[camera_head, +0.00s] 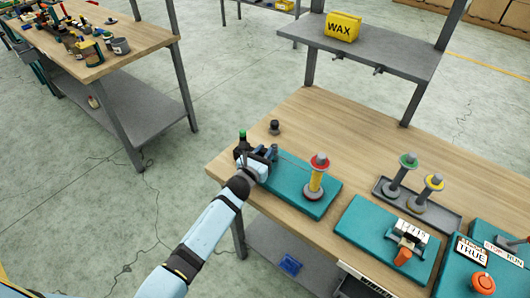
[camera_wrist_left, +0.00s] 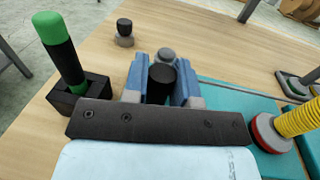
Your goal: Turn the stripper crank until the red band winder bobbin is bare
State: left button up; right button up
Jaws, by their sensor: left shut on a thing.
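The red band winder bobbin (camera_head: 316,180) stands upright on a teal base (camera_head: 285,187). Yellow strand is still wound around its shaft, between a red top and a red-rimmed grey bottom. It also shows at the right edge of the wrist view (camera_wrist_left: 292,125). My left gripper (camera_head: 268,155) is at the left end of the teal base. In the wrist view its blue fingers (camera_wrist_left: 162,88) are shut around a black upright knob (camera_wrist_left: 161,78), which looks like the stripper crank's handle. The crank's arm is hidden by my gripper. My right gripper is not in view.
A green-topped black handle (camera_head: 242,138) stands in a block close beside my left gripper. A small black-topped piece (camera_head: 274,127) stands behind it. To the right are a tray with two bobbins (camera_head: 417,202) and a counter (camera_head: 408,236). Wood is bare behind the bobbin.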

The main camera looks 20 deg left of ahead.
pick_arm(q)
jog(key=shift+w+a+m+g+h, duration=0.15)
jog(key=shift+a+m+h, duration=0.1)
jog(key=shift+m+h, duration=0.3)
jog(key=shift+w+a+m+g+h, duration=0.1)
jog(key=shift+a+m+g+h, duration=0.2)
jog(key=shift+h, duration=0.35)
jog(key=shift+w+a+f+m+g+h, duration=0.1)
jog(key=shift+m+g+h, duration=0.05)
jog(key=shift+m+h, duration=0.3)
jog(key=shift+w+a+f+m+g+h, duration=0.1)
jog(key=shift+m+h, duration=0.2)
jog(key=shift+h, duration=0.25)
jog(key=shift+w+a+m+g+h+b, duration=0.15)
jog(key=shift+a+m+g+h+b, duration=0.1)
jog(key=shift+m+g+h+b, duration=0.6)
jog(key=h+b, duration=0.1)
jog(key=m+g+h+b, duration=0.1)
jog(key=shift+w+a+m+h+b, duration=0.2)
jog(key=shift+w+m+h+b, duration=0.05)
jog(key=shift+h+b, duration=0.1)
jog(key=shift+w+m+g+h+b, duration=0.1)
jog(key=shift+m+g+h+b, duration=0.2)
jog(key=shift+g+h+b, duration=0.15)
jog(key=shift+r+g, duration=0.1)
jog(key=shift+g, duration=0.2)
jog(key=shift+r, duration=0.1)
